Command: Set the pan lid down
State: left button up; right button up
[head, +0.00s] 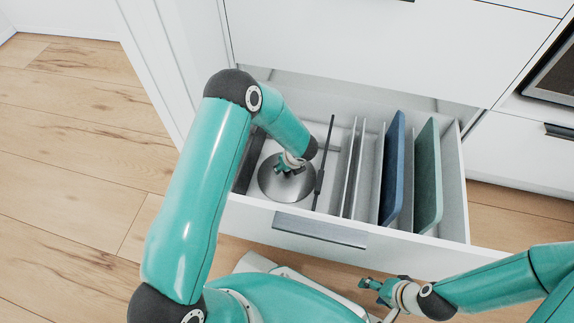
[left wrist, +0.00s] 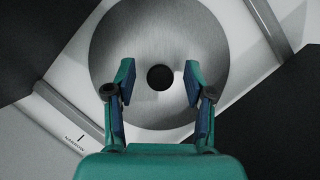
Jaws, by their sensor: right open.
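The pan lid (head: 274,187) is a round grey metal disc lying flat in the left part of the open drawer. It also shows in the left wrist view (left wrist: 160,35), with a dark round spot at its centre that looks like its knob. My left gripper (left wrist: 159,78) is over the lid with its fingers apart, one on each side of the dark spot, and not touching it in this view. In the head view this gripper (head: 289,164) partly hides the lid's middle. My right gripper (head: 371,288) is open and empty in front of the drawer.
The white drawer (head: 247,211) has a grey handle (head: 318,230). Right of the lid stand a dark divider bar (head: 325,165), thin upright sheets, a blue board (head: 392,170) and a green board (head: 428,175). Wooden floor (head: 75,140) lies clear at left.

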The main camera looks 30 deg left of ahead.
pick_arm(q)
jog(key=shift+r+p, duration=0.35)
jog(key=shift+p, duration=0.05)
jog(key=p+v, duration=0.5)
jog(key=v, duration=0.7)
jog(key=shift+r, duration=0.3)
